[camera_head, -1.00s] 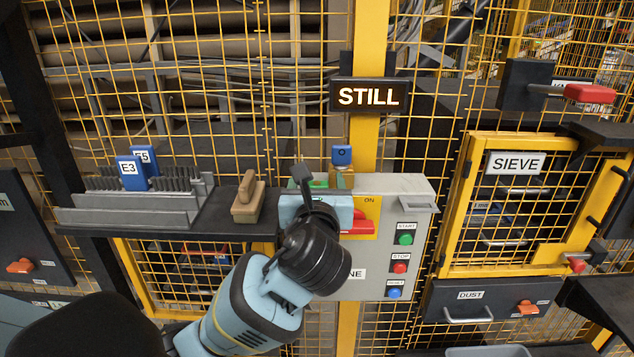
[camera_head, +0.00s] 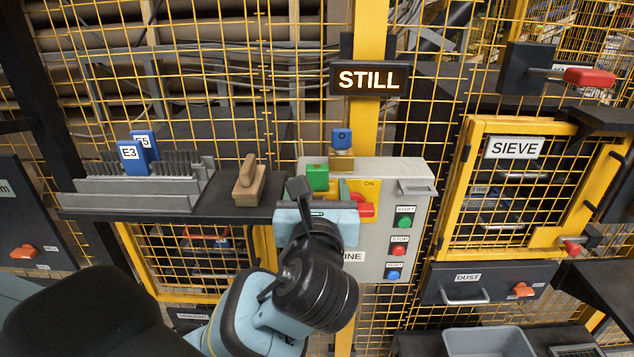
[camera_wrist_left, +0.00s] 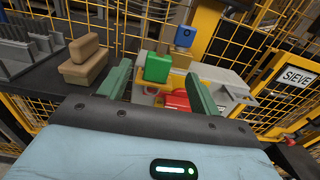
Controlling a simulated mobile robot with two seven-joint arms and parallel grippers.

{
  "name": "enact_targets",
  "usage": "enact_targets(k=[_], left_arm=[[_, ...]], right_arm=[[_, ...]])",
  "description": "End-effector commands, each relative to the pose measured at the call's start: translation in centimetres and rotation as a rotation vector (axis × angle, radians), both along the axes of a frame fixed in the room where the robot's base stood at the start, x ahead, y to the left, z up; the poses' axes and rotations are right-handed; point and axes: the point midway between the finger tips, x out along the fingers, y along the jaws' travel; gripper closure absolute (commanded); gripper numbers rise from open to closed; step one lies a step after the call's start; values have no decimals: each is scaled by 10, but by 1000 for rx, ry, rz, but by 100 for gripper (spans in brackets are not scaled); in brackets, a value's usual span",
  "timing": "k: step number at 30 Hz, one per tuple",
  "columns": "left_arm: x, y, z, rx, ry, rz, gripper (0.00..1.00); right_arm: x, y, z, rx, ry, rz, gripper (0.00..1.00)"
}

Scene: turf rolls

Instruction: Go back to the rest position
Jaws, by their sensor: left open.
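A red switch handle (camera_head: 362,206) on a yellow plate is just right of the gripper. A blue-topped block (camera_head: 342,139) is above the box. My right gripper is not in view.
A dark shelf (camera_head: 225,212) on the left holds a tan wooden-looking block (camera_head: 249,183) and a grey slotted rack (camera_head: 140,195) with blue tags E3 and E5. Yellow mesh fencing stands behind. The SIEVE door (camera_head: 470,205) and a grey bin (camera_head: 488,342) are on the right.

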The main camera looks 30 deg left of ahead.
Motion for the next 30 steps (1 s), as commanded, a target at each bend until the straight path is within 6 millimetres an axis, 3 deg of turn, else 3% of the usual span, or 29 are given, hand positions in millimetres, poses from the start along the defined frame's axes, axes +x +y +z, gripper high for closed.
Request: enact_targets(k=[23, 26, 30], left_arm=[[1, -1, -4, -12, 1, -6, 37], [7, -4, -21, -76, 0, -34, 37], [19, -16, -72, -294, -3, -108, 37]], right_arm=[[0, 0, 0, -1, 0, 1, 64], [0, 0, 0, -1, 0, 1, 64], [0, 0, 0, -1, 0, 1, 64]])
